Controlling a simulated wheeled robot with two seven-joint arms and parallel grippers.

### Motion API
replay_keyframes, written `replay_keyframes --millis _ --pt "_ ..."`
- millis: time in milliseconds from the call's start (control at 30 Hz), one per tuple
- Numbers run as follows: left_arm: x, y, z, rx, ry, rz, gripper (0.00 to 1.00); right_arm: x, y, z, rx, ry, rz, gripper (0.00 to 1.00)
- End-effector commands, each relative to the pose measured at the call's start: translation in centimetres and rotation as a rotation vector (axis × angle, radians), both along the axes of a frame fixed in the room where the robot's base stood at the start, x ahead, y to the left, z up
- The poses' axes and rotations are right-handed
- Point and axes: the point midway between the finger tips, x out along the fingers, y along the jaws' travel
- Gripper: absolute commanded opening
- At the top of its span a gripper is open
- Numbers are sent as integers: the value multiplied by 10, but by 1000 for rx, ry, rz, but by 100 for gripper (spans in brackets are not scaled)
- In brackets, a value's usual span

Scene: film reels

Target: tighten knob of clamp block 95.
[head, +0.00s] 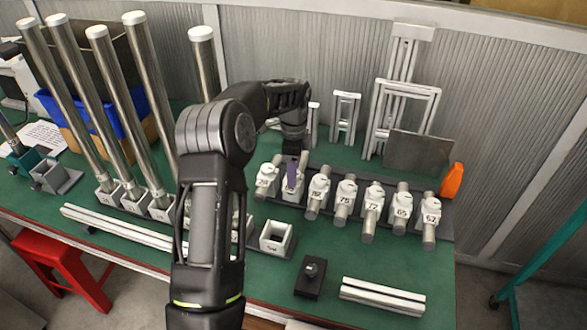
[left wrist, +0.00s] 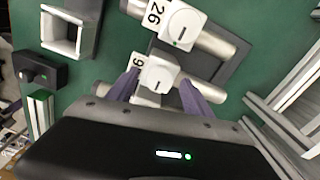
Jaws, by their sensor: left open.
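The row of white clamp blocks with round knobs holds short metal cylinders on a dark rail. In the head view, my left gripper (head: 292,172) points down at the second block from the left and hides much of that clamp block (head: 293,188). In the left wrist view, this clamp block (left wrist: 150,95) shows a label of which only a 9 is clear. Its white round knob (left wrist: 158,76) lies between the two purple fingers of my left gripper (left wrist: 159,80), which are apart. I cannot tell whether they touch the knob. My right gripper is out of view.
A neighbouring clamp block (head: 266,178) stands close on the left; block 92 (head: 318,190) stands close on the right. A square holder (head: 276,237), a black knobbed box (head: 311,277) and white rails (head: 382,296) lie in front. Tall metal tubes (head: 145,95) stand left. Frames (head: 405,100) stand behind.

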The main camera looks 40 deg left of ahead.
Motion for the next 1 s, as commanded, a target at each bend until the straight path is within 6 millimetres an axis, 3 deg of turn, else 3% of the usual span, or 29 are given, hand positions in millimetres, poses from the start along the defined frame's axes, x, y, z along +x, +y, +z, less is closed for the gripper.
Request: replay_keyframes --millis 267,700,1000 --pt "0 0 4 0 1 0 59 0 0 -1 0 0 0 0" --pt "1 0 67 0 -2 0 59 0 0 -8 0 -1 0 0" --pt "0 0 78 0 1 0 59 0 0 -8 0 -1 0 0"
